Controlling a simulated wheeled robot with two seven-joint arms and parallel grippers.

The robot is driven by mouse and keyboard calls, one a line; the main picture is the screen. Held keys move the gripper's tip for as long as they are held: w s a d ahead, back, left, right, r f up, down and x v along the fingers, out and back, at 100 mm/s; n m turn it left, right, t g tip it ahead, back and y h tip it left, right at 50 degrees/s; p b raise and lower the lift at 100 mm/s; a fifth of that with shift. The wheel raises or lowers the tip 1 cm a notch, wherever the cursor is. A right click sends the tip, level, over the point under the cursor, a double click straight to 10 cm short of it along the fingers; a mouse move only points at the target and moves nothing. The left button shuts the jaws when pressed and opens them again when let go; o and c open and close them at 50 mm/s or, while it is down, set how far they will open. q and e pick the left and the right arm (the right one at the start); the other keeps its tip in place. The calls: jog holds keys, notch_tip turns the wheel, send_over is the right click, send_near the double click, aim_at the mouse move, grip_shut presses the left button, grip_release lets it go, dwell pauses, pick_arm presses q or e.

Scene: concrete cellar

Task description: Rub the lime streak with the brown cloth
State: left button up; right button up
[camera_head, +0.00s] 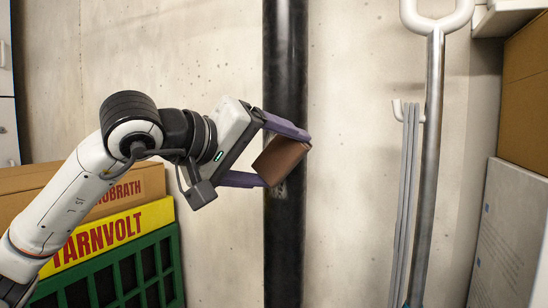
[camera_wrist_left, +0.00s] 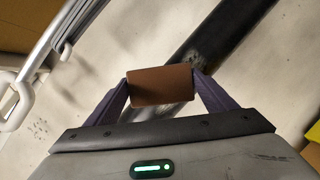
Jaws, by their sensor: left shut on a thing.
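My left gripper (camera_head: 288,155) is shut on the brown cloth (camera_head: 281,160), which looks like a folded block between its two purple fingers. The cloth is in front of a black vertical pipe (camera_head: 285,60) on the concrete wall. In the left wrist view the cloth (camera_wrist_left: 160,85) spans the fingertips, beside the pipe (camera_wrist_left: 215,50). I cannot tell whether it touches the pipe. A faint pale mark, perhaps the lime streak (camera_head: 281,192), shows on the pipe just below the cloth; the cloth and fingers may hide more of it. My right gripper is not in view.
A metal pole (camera_head: 430,150) and grey straps on a hook (camera_head: 405,190) are right of the pipe. Cardboard boxes (camera_head: 527,90) are at far right. Bare wall flanks the pipe.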

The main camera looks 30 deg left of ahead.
aim_at(276, 181)
pick_arm(q)
jog(key=shift+a+f+b, duration=0.35)
jog(key=shift+a, duration=0.3)
jog(key=shift+a+f+b, duration=0.3)
jog(key=shift+a+b, duration=0.05)
jog(key=shift+a, duration=0.35)
jog(key=shift+a+f+b, duration=0.35)
jog(key=shift+a, duration=0.3)
jog(key=shift+d+p, duration=0.3)
jog(key=shift+d, duration=0.3)
jog(key=shift+d+p, duration=0.35)
jog(key=shift+d, duration=1.1)
jog(key=shift+f+b, duration=0.9)
jog(key=shift+f, duration=0.15)
jog(key=shift+s+a+b, duration=0.1)
jog(key=shift+a+b, duration=0.2)
jog(key=shift+a, duration=1.75)
jog(key=shift+r, duration=0.1)
